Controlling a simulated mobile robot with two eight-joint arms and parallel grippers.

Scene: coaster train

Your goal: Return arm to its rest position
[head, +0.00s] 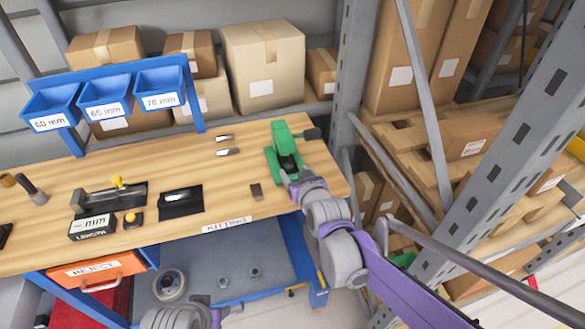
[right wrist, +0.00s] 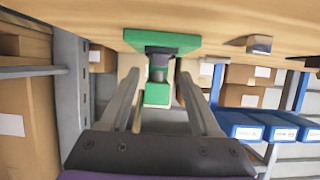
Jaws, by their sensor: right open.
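My right arm reaches in from the lower right of the head view. Its gripper (head: 290,181) is at the front of a green press-like tool (head: 281,137) with a dark lever, at the table's right end. In the right wrist view the gripper's fingers (right wrist: 159,78) are spread, with the green tool (right wrist: 157,93) seen between and beyond them. No held object shows; whether a finger touches the tool I cannot tell. Grey and purple links of my left arm show at the bottom edge of the head view; its jaws cannot be made out.
The wooden table (head: 235,192) holds a length gauge (head: 92,227), a black plate (head: 181,203) and small metal pieces (head: 228,152). Blue bins (head: 106,96) hang behind. A grey rack post (head: 350,70) stands right of the table.

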